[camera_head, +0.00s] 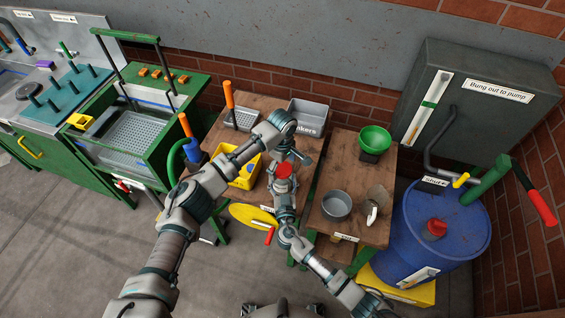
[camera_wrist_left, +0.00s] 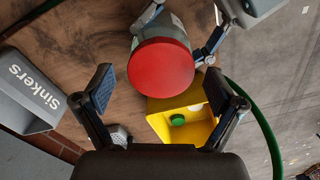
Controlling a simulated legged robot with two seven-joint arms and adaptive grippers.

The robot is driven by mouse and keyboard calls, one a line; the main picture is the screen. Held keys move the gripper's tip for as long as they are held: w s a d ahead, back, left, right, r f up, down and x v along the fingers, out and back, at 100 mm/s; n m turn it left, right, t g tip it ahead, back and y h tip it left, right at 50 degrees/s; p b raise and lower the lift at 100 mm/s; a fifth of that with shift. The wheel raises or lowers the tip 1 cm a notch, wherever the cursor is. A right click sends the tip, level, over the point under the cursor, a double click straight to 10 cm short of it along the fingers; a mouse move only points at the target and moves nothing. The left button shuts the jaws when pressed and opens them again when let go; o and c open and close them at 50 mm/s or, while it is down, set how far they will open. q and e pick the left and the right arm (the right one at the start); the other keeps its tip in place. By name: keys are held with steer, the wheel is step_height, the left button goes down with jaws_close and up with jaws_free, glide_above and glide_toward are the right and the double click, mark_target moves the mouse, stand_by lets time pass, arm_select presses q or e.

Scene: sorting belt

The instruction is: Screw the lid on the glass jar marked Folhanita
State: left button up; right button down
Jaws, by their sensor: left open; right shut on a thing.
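A red lid (camera_head: 283,170) sits over the end of a jar between my two grippers. In the left wrist view the lid (camera_wrist_left: 160,68) faces the camera and covers most of the jar (camera_wrist_left: 176,22), of which a greyish side shows. I cannot read a name on it, nor tell whether the lid is threaded on. My right gripper (camera_head: 284,190) is shut on the jar; its fingers show on either side of it in the wrist view. My left gripper (camera_head: 290,152) is open, its two fingers (camera_wrist_left: 160,78) apart around the lid's sides in view, without visible contact.
A yellow bin (camera_head: 236,181) with a green item and a grey bin marked Sinkers (camera_wrist_left: 22,98) stand on the wooden table. A second table (camera_head: 346,180) holds a green bowl (camera_head: 374,138) and a metal pot (camera_head: 336,206). A blue drum (camera_head: 460,225) stands at right.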

arm_select(q)
steer(key=c, duration=1.2)
steer(key=shift+c, duration=0.2)
